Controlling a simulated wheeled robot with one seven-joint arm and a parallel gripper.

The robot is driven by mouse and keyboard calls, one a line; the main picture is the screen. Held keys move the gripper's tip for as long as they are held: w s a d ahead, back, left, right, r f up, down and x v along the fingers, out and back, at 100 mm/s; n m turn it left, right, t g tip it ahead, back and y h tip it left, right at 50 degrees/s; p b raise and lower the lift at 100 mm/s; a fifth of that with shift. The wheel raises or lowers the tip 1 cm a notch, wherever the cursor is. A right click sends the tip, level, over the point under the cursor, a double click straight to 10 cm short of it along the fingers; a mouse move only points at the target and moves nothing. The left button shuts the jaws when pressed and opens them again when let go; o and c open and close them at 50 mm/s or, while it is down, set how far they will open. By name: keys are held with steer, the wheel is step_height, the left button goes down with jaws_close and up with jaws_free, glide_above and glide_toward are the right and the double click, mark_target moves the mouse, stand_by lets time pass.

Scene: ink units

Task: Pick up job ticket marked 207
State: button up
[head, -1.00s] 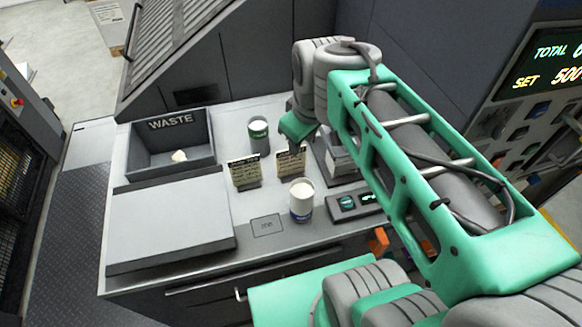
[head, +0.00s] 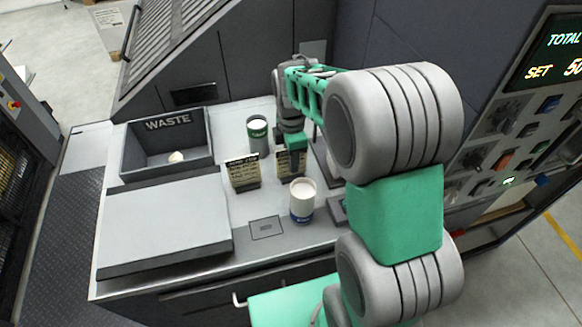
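The left ticket (head: 243,175) is in full view. The right ticket (head: 282,164) is partly covered by my gripper (head: 297,160). The numbers on both are too small to read surely, so I cannot tell which is 207. My gripper points down at the right ticket, its green finger overlapping the ticket's upper right part. I cannot tell whether it touches the ticket or whether its fingers are open or shut.
A white-topped cup with a blue label (head: 302,203) stands in front of the right ticket. A green-labelled can (head: 257,134) stands behind the tickets. The WASTE bin (head: 134,158) is at back left. A flat grey lid (head: 165,228) lies left. My arm hides the worktop's right side.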

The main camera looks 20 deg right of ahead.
steer(key=shift+f, duration=0.3)
stand_by(0.4)
steer(key=shift+c, duration=0.2)
jaws_close()
stand_by(1.2)
